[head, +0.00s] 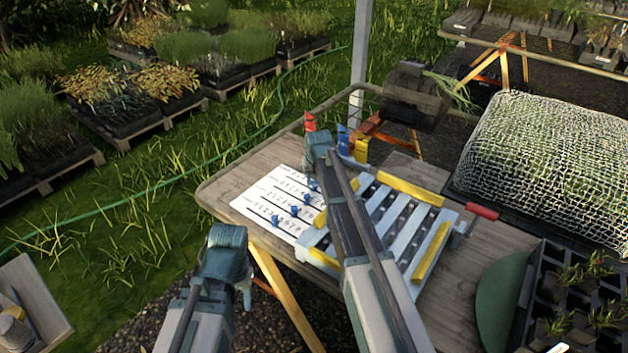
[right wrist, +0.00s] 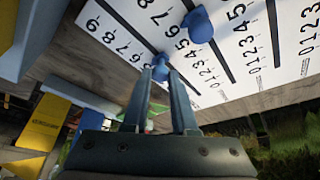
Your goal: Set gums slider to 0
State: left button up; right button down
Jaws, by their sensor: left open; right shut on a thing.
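The white slider board (head: 262,205) lies on the table, with several blue knobs on dark slots beside rows of digits. Its row names are too small to read, so I cannot tell which row is gums. My right gripper (right wrist: 168,80) is shut on a blue knob (right wrist: 161,62) at the row nearest the gripper in the right wrist view; the digits 9, 8, 7 and 6 show to its left. Another blue knob (right wrist: 199,26) sits on a neighbouring slot. In the head view my right gripper hides the held knob. My left gripper (head: 243,285) is open and empty, off the table's front edge.
A pale rack with yellow bars (head: 433,252) stands right of the board, near my right arm. Red (head: 310,122) and blue (head: 342,138) objects stand behind. A net-covered tray (head: 550,160) and a seedling tray (head: 545,285) are at the right.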

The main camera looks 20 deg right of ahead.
dwell(0.9)
send_over(288, 179)
jog(key=shift+w+d, duration=0.1)
jog(key=shift+w, duration=0.05)
jog(key=c, duration=0.7)
grip_release()
jog(key=shift+c, duration=0.2)
jog(key=shift+o, duration=0.2)
jog(key=shift+r, duration=0.15)
jog(key=p+v, duration=1.2)
jog(key=v, duration=0.1)
jog(key=shift+s+r+p, duration=0.2)
jog(key=shift+r+p, duration=0.05)
jog(key=shift+p, duration=0.1)
